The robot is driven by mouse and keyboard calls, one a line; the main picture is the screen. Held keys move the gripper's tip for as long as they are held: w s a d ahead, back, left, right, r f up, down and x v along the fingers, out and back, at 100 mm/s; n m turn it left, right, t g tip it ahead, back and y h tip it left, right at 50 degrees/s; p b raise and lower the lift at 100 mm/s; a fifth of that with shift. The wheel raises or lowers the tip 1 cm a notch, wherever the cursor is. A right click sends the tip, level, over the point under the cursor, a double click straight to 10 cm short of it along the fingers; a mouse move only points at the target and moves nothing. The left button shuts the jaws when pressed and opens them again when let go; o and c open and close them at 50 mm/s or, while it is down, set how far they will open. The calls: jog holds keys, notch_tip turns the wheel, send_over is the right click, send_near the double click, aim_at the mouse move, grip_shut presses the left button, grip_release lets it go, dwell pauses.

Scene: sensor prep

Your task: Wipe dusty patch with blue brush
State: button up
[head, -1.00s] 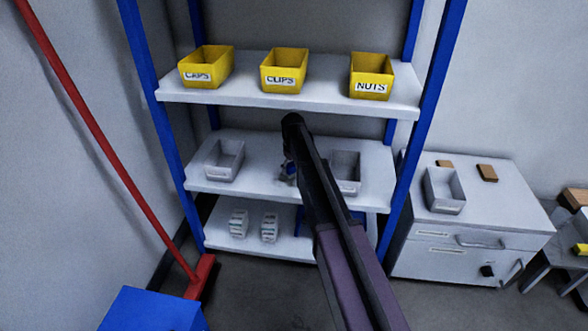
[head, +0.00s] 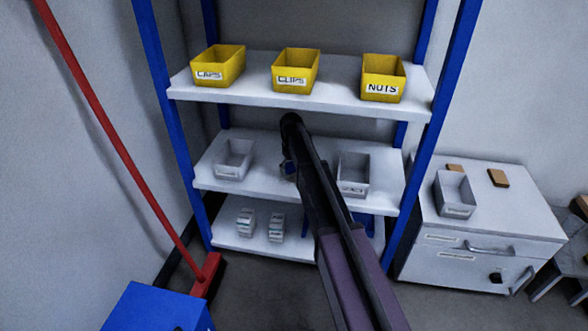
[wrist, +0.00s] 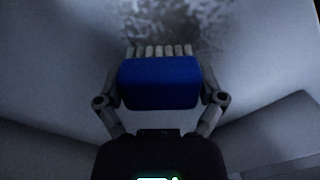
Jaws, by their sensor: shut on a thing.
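My gripper (wrist: 160,88) is shut on the blue brush (wrist: 158,84), with a finger on each side of its blue block. The brush's pale bristles (wrist: 160,51) point away from my gripper. The dusty patch (wrist: 180,25) is a dark, speckled smudge on the pale surface just beyond the bristle tips. I cannot tell whether the bristles touch it. In the head view, my arm reaches to the middle shelf (head: 215,182), and a bit of blue shows by its end. The arm hides most of the gripper and the patch there.
Grey bins stand on the middle shelf left (head: 234,159) and right (head: 353,174) of my arm. Yellow bins, including the clips bin (head: 296,71), line the shelf above. Blue rack posts (head: 437,130) flank the shelves. A red broom (head: 110,130) leans at left; a drawer cabinet (head: 470,245) stands at right.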

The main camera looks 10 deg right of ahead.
aim_at(281, 175)
jog(key=shift+a, duration=0.1)
jog(key=shift+w+a, duration=0.3)
jog(key=shift+a, duration=0.6)
jog(key=shift+w+a, duration=0.3)
jog(key=shift+a, duration=0.55)
jog(key=shift+s, duration=0.15)
jog(key=shift+s+a, duration=0.2)
jog(key=shift+s, duration=0.35)
jog(key=shift+s+d, duration=0.1)
jog(key=shift+s+d, duration=0.25)
jog(key=shift+d, duration=0.6)
jog(key=shift+s+d, duration=0.2)
jog(key=shift+d, duration=0.65)
